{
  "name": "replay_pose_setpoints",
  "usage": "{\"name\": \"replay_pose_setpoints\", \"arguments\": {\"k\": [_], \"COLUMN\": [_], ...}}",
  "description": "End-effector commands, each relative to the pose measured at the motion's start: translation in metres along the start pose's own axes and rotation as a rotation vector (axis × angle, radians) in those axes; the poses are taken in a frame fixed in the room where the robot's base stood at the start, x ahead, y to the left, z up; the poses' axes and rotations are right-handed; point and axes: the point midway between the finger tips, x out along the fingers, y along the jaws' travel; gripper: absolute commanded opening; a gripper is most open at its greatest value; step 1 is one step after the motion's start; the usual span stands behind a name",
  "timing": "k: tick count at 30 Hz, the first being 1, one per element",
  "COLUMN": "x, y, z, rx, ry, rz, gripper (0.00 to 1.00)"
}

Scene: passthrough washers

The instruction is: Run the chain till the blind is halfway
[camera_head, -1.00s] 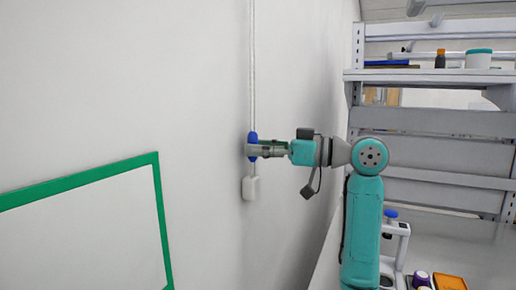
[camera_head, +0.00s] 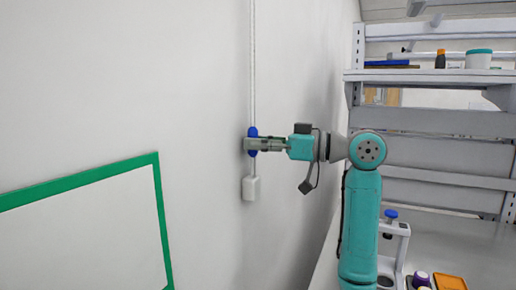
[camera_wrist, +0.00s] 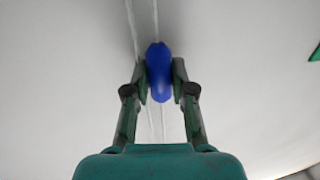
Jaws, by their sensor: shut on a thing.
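The chain (camera_head: 252,65) hangs as two pale strands down the white wall. It also shows in the wrist view (camera_wrist: 142,22). A blue grip piece (camera_head: 252,132) sits on the chain, and it shows between the fingers in the wrist view (camera_wrist: 159,75). My gripper (camera_head: 251,144) is shut on the blue piece, one finger on each side of it. A small white box (camera_head: 250,188) is at the chain's lower end, just below my gripper. The blind itself is not in view.
A green-framed white board (camera_head: 90,225) is on the wall at the lower left. Shelves (camera_head: 430,76) with containers stand at the right. A bench below holds a white stand with a blue knob (camera_head: 391,214) and small coloured items. The wall around the chain is clear.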

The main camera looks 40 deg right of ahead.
Motion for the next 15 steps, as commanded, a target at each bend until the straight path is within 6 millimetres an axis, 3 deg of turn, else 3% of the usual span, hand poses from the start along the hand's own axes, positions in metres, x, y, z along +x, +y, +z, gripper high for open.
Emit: {"name": "replay_pose_setpoints", "arguments": {"k": [15], "x": [0.000], "y": [-0.003], "z": [-0.123], "rx": [-0.004], "ry": [0.003], "rz": [0.001], "gripper": [0.00]}}
